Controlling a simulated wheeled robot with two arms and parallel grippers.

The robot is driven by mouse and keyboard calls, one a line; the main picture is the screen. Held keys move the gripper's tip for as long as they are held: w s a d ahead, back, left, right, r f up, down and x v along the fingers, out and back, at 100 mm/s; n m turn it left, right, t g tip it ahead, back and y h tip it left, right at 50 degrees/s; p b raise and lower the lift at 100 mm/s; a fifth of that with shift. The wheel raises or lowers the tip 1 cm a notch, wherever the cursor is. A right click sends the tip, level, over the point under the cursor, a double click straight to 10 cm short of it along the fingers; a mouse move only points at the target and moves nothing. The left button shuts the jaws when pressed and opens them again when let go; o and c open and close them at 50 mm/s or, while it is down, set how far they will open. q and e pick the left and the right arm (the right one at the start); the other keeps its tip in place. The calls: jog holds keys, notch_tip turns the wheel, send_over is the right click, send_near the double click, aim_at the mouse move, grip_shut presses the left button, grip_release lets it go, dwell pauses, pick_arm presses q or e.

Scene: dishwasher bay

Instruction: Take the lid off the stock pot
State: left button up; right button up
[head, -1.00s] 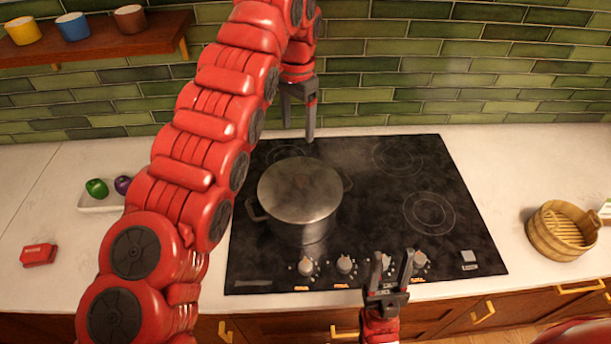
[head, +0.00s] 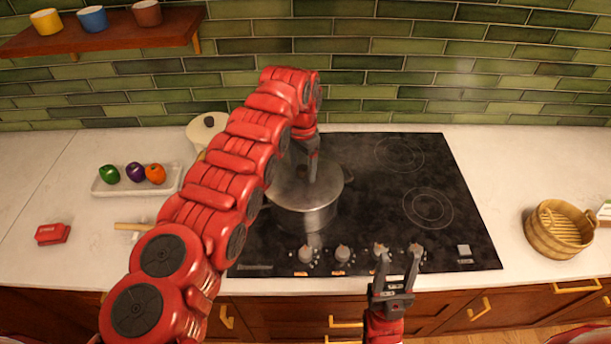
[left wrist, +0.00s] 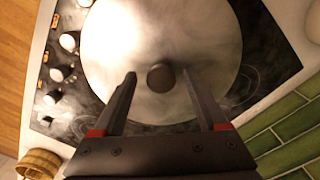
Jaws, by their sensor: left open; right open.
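The stock pot (head: 305,217) is a steel pot on the left part of the black cooktop. Its lid (head: 325,177) is on it, partly hidden by my left gripper in the head view. In the left wrist view the lid (left wrist: 200,45) is a wide pale disc with a dark round knob (left wrist: 161,77). My left gripper (left wrist: 158,75) is open, with a finger on each side of the knob in that view. I cannot tell whether the fingers touch the lid. My left gripper (head: 311,180) points down over the lid. My right gripper (head: 399,249) is open and empty near the cooktop's front edge.
The cooktop (head: 380,200) has several knobs along its front. A white tray (head: 110,188) with produce, a red block (head: 52,233) and a cream lidded pot (head: 197,133) are left. A wooden steamer (head: 545,240) stands right. The right half of the cooktop is clear.

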pick_arm(q)
jog(key=shift+d+f, duration=0.15)
jog(key=shift+f, duration=0.3)
jog(key=shift+w, duration=0.1)
jog(key=shift+w+f, duration=0.1)
jog(key=shift+c, duration=0.8)
grip_shut()
jog(key=shift+r, duration=0.25)
